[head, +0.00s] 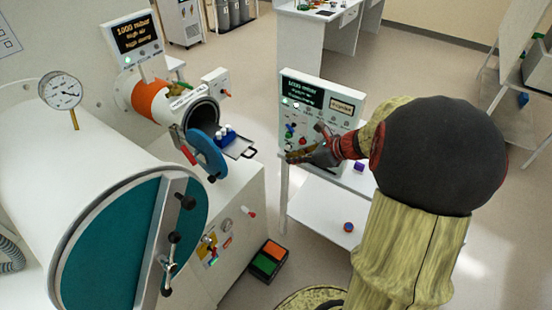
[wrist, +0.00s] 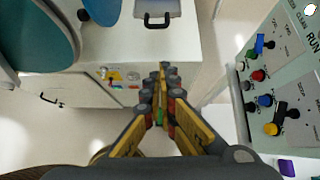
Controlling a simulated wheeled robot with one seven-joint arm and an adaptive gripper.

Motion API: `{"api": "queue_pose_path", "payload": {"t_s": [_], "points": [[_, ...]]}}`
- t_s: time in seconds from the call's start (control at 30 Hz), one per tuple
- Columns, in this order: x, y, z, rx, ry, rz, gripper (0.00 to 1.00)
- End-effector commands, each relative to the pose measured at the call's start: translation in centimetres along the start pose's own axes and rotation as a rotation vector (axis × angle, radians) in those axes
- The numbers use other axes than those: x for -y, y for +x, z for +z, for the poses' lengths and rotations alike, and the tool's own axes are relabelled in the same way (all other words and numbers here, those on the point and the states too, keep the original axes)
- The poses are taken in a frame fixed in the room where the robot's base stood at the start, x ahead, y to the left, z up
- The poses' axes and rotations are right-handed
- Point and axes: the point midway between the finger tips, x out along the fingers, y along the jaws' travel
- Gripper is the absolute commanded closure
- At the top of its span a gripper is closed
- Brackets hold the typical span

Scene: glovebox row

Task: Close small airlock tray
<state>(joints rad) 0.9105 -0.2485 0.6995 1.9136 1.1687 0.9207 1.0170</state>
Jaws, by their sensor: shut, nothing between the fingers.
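The small airlock (head: 204,112) is a white tube with an orange band, its mouth open and its round blue door (head: 207,153) swung aside. The grey tray (head: 236,148) sticks out of the mouth with small white-and-blue items (head: 226,134) near its inner end and a dark handle at its front. In the wrist view the tray (wrist: 158,7) is cut off by the top edge, with its handle (wrist: 153,22) visible beyond my fingertips. My gripper (head: 290,157) is shut and empty, to the right of the tray and apart from it. It also shows in the wrist view (wrist: 163,68).
A control panel (head: 335,100) with colored knobs stands close behind and right of my gripper, above a white side table (head: 320,215). The large airlock's teal door (head: 110,245) fills the lower left. A red-and-green pedal (head: 268,260) lies on the floor.

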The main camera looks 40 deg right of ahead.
Motion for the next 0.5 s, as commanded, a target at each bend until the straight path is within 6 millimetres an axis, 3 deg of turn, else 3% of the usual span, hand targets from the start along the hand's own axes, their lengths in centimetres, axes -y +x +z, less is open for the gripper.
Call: {"api": "queue_pose_path", "payload": {"t_s": [0.5], "points": [[-0.2,9.2,-0.1,-0.002,-0.004,0.005,1.0]]}}
